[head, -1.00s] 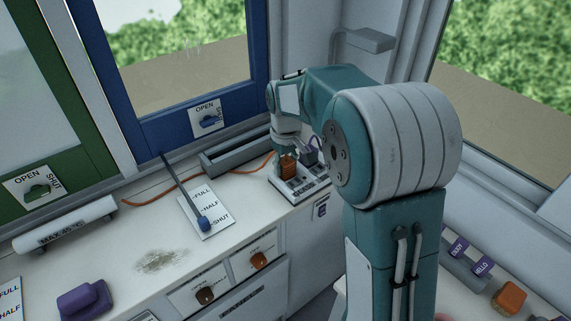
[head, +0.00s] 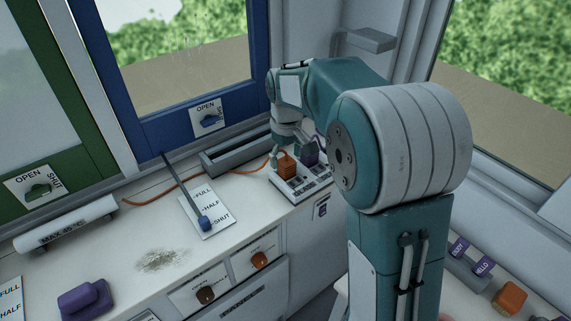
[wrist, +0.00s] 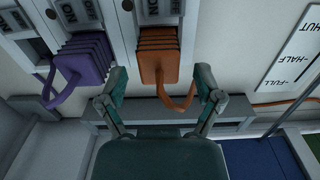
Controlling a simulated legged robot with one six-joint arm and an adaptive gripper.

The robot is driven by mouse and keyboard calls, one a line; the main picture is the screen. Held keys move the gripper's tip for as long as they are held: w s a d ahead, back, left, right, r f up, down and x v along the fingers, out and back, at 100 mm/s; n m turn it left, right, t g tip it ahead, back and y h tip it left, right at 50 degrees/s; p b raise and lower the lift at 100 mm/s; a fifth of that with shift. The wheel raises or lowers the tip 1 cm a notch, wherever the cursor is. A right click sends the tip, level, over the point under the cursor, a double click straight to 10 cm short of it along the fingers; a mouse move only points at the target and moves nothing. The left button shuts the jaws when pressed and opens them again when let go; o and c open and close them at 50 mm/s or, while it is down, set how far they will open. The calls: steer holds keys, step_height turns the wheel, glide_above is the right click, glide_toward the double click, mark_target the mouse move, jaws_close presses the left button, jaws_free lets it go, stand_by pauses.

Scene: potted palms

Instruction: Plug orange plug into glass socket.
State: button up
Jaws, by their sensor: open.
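The orange plug (head: 287,167) sits on the white socket strip (head: 304,187) at the back of the counter. In the wrist view the orange plug (wrist: 158,62) has its ribbed end against one place of the strip, and its orange cord loops to the right. My gripper (head: 280,156) is open beside the plug. In the wrist view its two fingertips (wrist: 158,84) are spread at either side of the plug's cord end, with gaps to both. I cannot read which socket is the glass one, nor tell how deep the plug sits.
A purple plug (wrist: 86,62) with its own cord is on the strip next to the orange one. A grey trough (head: 235,152) lies behind, beside the blue window frame (head: 160,133). A blue-knobbed lever (head: 204,223) stands to the left. The counter's middle is mostly clear.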

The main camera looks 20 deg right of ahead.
mark_target(286, 160)
step_height(286, 160, up, 9)
steer(key=s+r+m+t, duration=0.2)
steer(key=s+r+t, duration=0.15)
steer(key=s, duration=1.05)
steer(key=s+f+m+t, duration=0.2)
steer(key=s+f, duration=0.3)
steer(key=s, duration=0.7)
steer(key=shift+m, duration=0.3)
steer(key=shift+s, duration=0.15)
stand_by(1.3)
